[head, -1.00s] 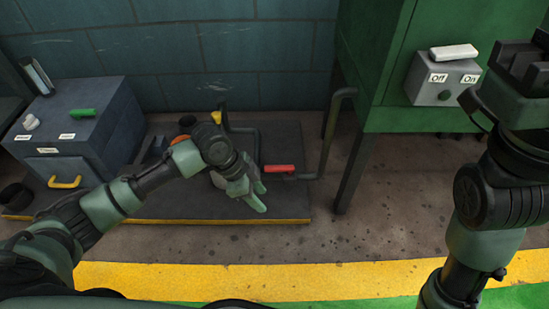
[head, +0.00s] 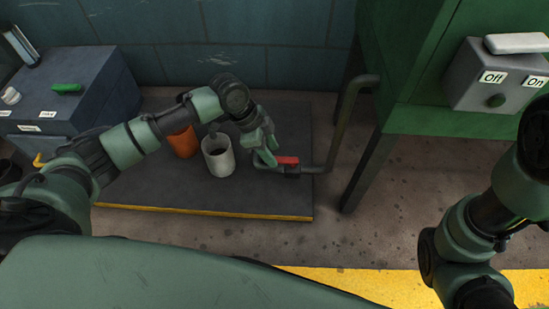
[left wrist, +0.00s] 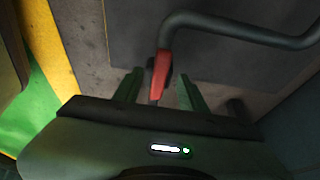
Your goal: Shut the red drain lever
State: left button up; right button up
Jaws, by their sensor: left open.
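The red drain lever (head: 287,161) sits on a dark pipe (head: 318,168) low over the dark platform, left of the green cabinet's leg. It lies roughly in line with the pipe's horizontal run. My left gripper (head: 266,153) is open at the lever's left end. In the left wrist view the red lever (left wrist: 164,66) reaches between the two green fingers of the left gripper (left wrist: 158,80). I see gaps on both sides, so it is not clamped. My right arm shows at the right edge, but its gripper is out of view.
A whitish cup (head: 218,158) and an orange cylinder (head: 183,142) stand on the platform (head: 205,198) left of the gripper. A grey Off/On box (head: 497,78) is on the green cabinet (head: 420,118). A blue-grey box (head: 85,95) stands at left. Bare floor lies right of the platform.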

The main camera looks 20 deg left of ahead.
pick_arm(q)
jog(key=shift+b+x, duration=0.45)
jog(key=shift+x, duration=0.6)
grip_shut()
dwell(0.7)
